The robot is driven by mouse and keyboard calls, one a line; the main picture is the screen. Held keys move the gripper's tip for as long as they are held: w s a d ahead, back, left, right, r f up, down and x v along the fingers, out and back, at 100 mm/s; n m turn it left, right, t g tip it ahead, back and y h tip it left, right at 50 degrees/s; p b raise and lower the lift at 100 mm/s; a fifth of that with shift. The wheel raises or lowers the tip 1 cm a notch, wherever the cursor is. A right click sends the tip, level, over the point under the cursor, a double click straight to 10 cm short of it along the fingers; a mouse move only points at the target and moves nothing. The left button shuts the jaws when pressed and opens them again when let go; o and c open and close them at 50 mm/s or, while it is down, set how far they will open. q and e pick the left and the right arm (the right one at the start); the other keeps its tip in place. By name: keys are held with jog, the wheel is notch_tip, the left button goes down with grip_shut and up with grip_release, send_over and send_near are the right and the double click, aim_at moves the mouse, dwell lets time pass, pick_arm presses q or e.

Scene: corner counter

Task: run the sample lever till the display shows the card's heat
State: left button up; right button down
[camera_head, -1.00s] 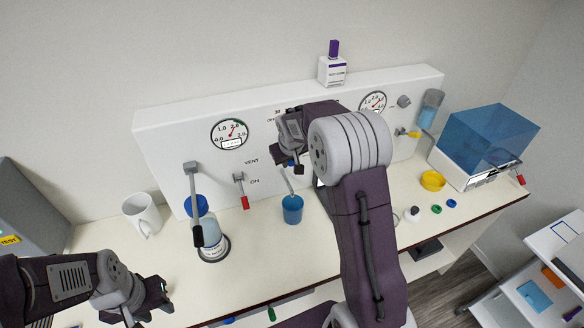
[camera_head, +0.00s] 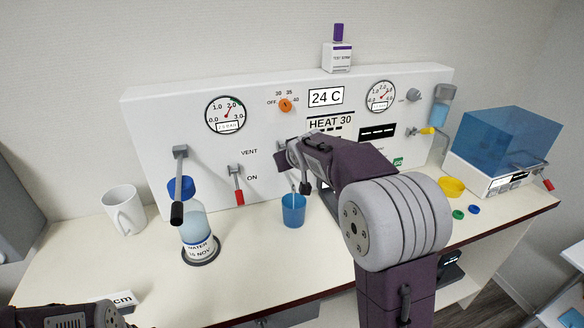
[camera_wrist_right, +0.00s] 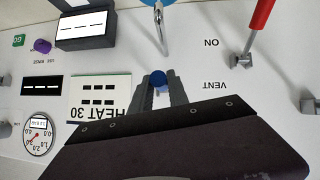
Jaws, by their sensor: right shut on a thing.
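The white panel's display (camera_head: 326,96) reads 24 C. The card (camera_head: 330,122) below it reads HEAT 30 and also shows upside down in the right wrist view (camera_wrist_right: 100,98). My right gripper (camera_head: 303,180) is at the panel front, above and close to the blue cup (camera_head: 293,211). In the right wrist view its fingers (camera_wrist_right: 158,85) are shut on a blue knob (camera_wrist_right: 157,77), apparently the sample lever's end. The rest of that lever is hidden. A thin spout (camera_wrist_right: 160,22) shows beyond it. My left arm shows at the lower left, its fingers outside the picture.
A red-handled vent lever (camera_head: 238,190) and a black-handled lever (camera_head: 179,190) hang left of my right gripper. A water bottle (camera_head: 196,222), a mug (camera_head: 123,210) and a blue-lidded box (camera_head: 512,150) stand on the counter. An orange dial (camera_head: 285,104) is on the panel.

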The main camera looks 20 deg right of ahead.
jog(key=shift+r, duration=0.15)
jog(key=c, duration=1.5)
grip_release()
jog(key=shift+o, duration=1.1)
jog(key=shift+w, duration=0.1)
jog(key=v, duration=0.9)
jog(key=shift+b, duration=0.3)
